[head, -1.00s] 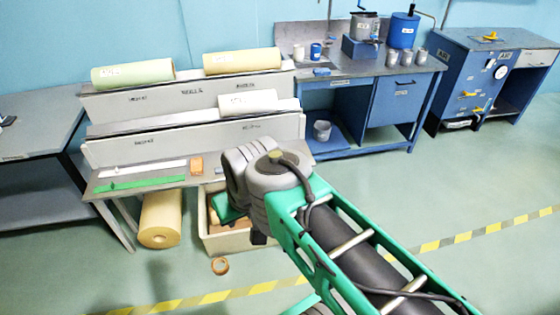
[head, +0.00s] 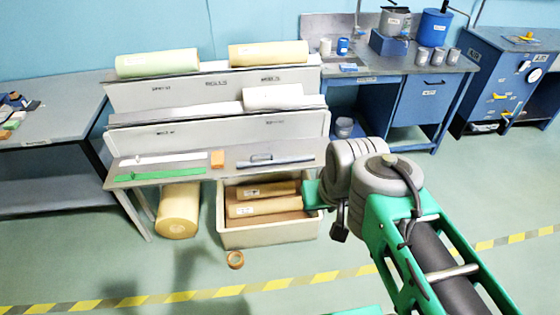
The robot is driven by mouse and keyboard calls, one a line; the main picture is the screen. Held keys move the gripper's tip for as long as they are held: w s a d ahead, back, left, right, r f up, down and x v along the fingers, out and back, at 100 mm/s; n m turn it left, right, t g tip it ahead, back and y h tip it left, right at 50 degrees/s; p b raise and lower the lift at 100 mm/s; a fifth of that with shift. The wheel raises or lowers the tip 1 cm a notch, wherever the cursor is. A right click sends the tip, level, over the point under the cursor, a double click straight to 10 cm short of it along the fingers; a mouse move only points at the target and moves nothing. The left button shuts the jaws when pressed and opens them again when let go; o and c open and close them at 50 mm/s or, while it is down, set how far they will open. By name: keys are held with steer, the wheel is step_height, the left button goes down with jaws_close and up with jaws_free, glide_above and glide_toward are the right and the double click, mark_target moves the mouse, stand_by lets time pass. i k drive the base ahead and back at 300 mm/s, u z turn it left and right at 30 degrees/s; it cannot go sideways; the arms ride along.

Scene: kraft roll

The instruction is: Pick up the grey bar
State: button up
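A dark part that looks like my gripper (head: 339,232) hangs below the grey wrist joint. Its fingers are too small and hidden to tell open from shut.
Below stand a bin (head: 268,237) of brown rolls and a large kraft roll (head: 178,210). Blue benches stand at the right.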

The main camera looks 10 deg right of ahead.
mark_target(306, 158)
steer(key=z, duration=0.8)
steer(key=i, duration=1.85)
steer(key=u, duration=3.4)
steer(key=i, duration=0.5)
steer(key=u, duration=0.1)
